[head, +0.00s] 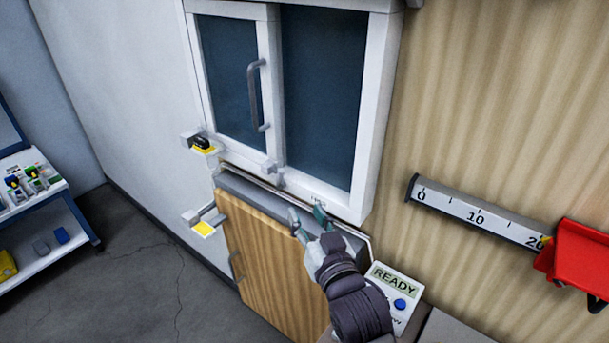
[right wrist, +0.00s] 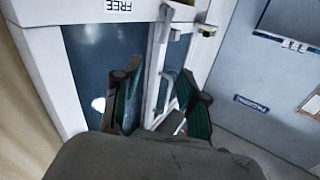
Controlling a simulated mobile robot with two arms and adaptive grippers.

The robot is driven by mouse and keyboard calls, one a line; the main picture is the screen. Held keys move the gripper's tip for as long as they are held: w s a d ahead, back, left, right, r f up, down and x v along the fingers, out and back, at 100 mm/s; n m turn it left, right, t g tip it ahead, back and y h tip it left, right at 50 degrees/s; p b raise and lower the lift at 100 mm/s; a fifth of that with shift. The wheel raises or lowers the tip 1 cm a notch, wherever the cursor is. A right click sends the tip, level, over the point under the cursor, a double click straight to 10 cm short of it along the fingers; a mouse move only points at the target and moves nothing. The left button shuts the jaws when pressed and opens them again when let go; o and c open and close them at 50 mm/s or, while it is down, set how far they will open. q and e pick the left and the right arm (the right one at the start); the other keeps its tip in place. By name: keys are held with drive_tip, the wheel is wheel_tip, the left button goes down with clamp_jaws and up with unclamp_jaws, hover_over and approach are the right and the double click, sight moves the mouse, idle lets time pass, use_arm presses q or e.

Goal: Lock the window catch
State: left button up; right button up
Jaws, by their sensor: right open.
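The white-framed window (head: 380,100) is at the top middle of the head view, with dark panes and a grey bar handle (head: 253,95). A small grey catch (head: 274,174) sits at the bottom of the frame, near the middle upright. It also seems to show at the top of the right wrist view (right wrist: 172,14), close to an upside-down FREE label (right wrist: 118,5). My right gripper (head: 307,217) is open and empty, below and right of the catch, apart from it. Its two green-padded fingers (right wrist: 160,78) show in the wrist view. My left gripper is not in view.
A wooden cabinet door (head: 262,250) is below the window. A READY panel with a blue button (head: 400,303) is beside my right arm. A ruler (head: 470,213) and red tray (head: 580,255) are at right. Yellow-marked brackets (head: 204,228) stick out at left.

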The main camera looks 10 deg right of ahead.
drive_tip(key=p, duration=0.2)
approach(282, 172)
drive_tip(key=p+x, duration=0.1)
drive_tip(key=x, duration=0.7)
drive_tip(key=shift+w+f+p, duration=0.15)
drive_tip(key=shift+w+p, duration=0.2)
drive_tip(key=shift+w, duration=0.15)
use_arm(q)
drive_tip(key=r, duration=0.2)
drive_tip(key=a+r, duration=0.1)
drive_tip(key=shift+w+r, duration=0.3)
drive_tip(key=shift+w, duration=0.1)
use_arm(e)
drive_tip(key=shift+c, duration=0.7)
clamp_jaws()
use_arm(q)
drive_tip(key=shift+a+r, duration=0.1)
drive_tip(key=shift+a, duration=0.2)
